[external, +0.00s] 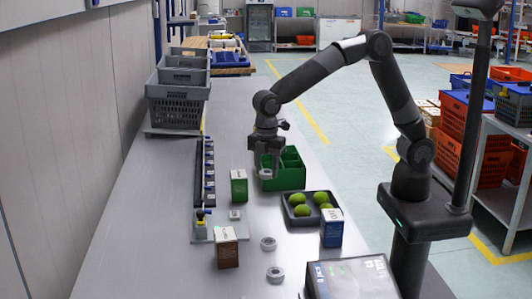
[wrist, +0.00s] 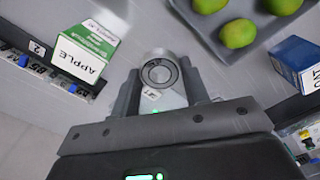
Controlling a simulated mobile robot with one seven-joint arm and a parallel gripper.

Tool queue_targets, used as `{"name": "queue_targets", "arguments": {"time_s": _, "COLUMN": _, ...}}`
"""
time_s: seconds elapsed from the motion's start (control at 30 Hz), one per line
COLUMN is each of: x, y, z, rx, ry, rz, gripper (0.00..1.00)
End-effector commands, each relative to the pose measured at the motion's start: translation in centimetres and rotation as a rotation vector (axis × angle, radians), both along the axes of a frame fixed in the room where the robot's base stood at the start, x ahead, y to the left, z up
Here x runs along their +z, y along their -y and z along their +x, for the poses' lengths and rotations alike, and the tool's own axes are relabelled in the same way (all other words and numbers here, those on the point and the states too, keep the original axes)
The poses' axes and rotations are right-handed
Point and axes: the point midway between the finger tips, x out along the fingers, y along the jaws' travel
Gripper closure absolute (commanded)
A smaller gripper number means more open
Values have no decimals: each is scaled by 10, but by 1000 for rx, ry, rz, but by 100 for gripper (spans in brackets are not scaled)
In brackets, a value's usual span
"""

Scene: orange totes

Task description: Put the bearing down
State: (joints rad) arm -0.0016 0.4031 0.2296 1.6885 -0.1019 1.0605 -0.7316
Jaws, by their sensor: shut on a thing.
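My gripper (external: 267,165) is shut on a bearing (external: 266,174), a small grey metal ring. In the external view it holds the bearing at the near left corner of the green divided bin (external: 291,182). I cannot tell whether the bearing is over the bin or just beside it. In the wrist view the bearing (wrist: 160,72) shows its round hole between the fingertips of my gripper (wrist: 160,88). Two more grey bearings lie on the table, one (external: 268,243) in front and another (external: 275,273) nearer the camera.
A green box (external: 239,186) stands left of my gripper, with a brown box (external: 227,248) nearer. A dark tray (external: 299,220) of green fruit and a blue box (external: 331,228) are to the right. A dark rack strip (external: 205,172) runs along the left. Bare table (external: 175,200) lies at far left.

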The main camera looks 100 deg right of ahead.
Motion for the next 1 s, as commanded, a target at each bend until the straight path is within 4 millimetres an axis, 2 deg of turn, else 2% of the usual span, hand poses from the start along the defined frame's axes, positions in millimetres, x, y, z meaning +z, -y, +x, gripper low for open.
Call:
{"name": "queue_targets", "arguments": {"time_s": 0.17, "x": -11, "y": -25, "z": 3, "rx": 15, "ry": -2, "rz": 0, "gripper": 83}}
{"name": "queue_targets", "arguments": {"time_s": 0.4, "x": -45, "y": -78, "z": 13, "rx": 15, "ry": -3, "rz": -1, "gripper": 83}}
{"name": "queue_targets", "arguments": {"time_s": 0.6, "x": -65, "y": -111, "z": 21, "rx": 12, "ry": 0, "rz": 0, "gripper": 83}}
{"name": "queue_targets", "arguments": {"time_s": 0.83, "x": -76, "y": -120, "z": 23, "rx": 9, "ry": -1, "rz": -2, "gripper": 83}}
{"name": "queue_targets", "arguments": {"time_s": 1.0, "x": -101, "y": -119, "z": 22, "rx": 10, "ry": -3, "rz": -1, "gripper": 83}}
